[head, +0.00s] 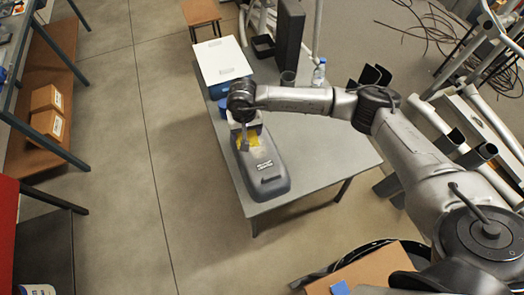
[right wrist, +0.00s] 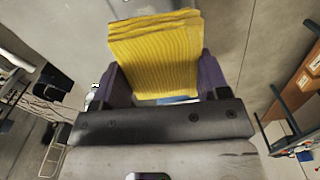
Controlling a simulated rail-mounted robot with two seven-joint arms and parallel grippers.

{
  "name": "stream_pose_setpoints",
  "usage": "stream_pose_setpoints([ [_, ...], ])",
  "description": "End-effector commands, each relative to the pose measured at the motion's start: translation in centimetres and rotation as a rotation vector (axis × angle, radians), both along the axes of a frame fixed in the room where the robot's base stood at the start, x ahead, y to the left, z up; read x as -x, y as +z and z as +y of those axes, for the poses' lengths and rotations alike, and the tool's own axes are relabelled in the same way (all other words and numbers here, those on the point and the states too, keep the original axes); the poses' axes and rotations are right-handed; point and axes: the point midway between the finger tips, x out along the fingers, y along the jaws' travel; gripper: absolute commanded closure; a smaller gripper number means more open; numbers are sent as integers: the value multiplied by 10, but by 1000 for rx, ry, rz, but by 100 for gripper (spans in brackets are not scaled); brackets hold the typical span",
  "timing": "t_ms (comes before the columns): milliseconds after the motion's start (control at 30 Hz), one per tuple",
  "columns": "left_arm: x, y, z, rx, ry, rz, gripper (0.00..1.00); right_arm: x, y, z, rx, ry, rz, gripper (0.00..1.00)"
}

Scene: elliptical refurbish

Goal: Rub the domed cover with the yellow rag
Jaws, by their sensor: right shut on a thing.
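The domed cover (head: 264,174) is a long dark grey shell with a rounded near end, lying on the grey table (head: 310,165). The yellow rag (head: 253,138) shows at the far part of the cover, beside and below my right gripper (head: 245,142). The gripper hides part of the rag and of the cover's far end. In the right wrist view, the ribbed, folded yellow rag (right wrist: 158,55) sits between the two purple fingers of my right gripper (right wrist: 160,88), which is shut on it. I cannot tell whether the rag touches the cover. My left gripper is in neither view.
A white-lidded box (head: 222,62) stands at the table's far left. A dark upright block (head: 289,38), a dark cup (head: 287,79) and a clear bottle (head: 319,73) stand behind my arm. The table's right part is bare. Pipes and a rack (head: 480,110) lie to the right.

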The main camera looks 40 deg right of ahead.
Motion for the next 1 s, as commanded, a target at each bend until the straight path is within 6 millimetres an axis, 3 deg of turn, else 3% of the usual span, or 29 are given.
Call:
stream_pose_setpoints([
  [33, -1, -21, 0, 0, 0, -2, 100, -4, -38, -10, 0, -35, 6, 50],
  [100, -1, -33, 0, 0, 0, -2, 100, -8, -69, -22, 0, -74, 6, 50],
  [300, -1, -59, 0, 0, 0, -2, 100, -14, -137, -51, -1, -156, 3, 50],
  [400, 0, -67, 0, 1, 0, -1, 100, -14, -159, -62, -1, -182, 0, 50],
  [600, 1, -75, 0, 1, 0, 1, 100, -12, -181, -73, -1, -206, -1, 50],
  [1000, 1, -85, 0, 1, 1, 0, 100, -12, -202, -74, -2, -210, 0, 50],
])
